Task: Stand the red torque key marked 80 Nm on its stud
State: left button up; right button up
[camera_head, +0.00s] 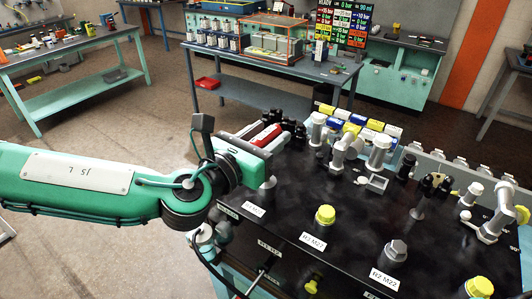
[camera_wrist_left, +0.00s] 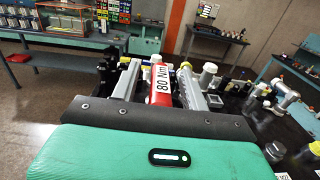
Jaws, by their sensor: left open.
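The red torque key (camera_wrist_left: 160,92), with a white label reading 80 Nm, lies between the two grey fingers of my left gripper (camera_wrist_left: 159,68) in the left wrist view. The fingers are open, with a narrow gap visible beside the key. In the head view the red key (camera_head: 267,134) shows just beyond the green gripper body, between the fingers of my left gripper (camera_head: 273,129), at the far left edge of the black bench top. The key's lower end is hidden. I cannot tell which stud belongs to it. My right gripper is out of view.
The black bench top (camera_head: 335,215) carries yellow and grey hex caps, including a yellow cap (camera_head: 325,214) and a grey cap (camera_head: 397,250). Tall grey fittings (camera_head: 378,150) stand behind. Yellow, white and blue boxes (camera_head: 365,122) line the back edge. Another bench (camera_head: 265,75) stands beyond open floor.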

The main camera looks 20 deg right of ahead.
pick_arm(q)
grip_shut()
jog(key=shift+r, duration=0.15)
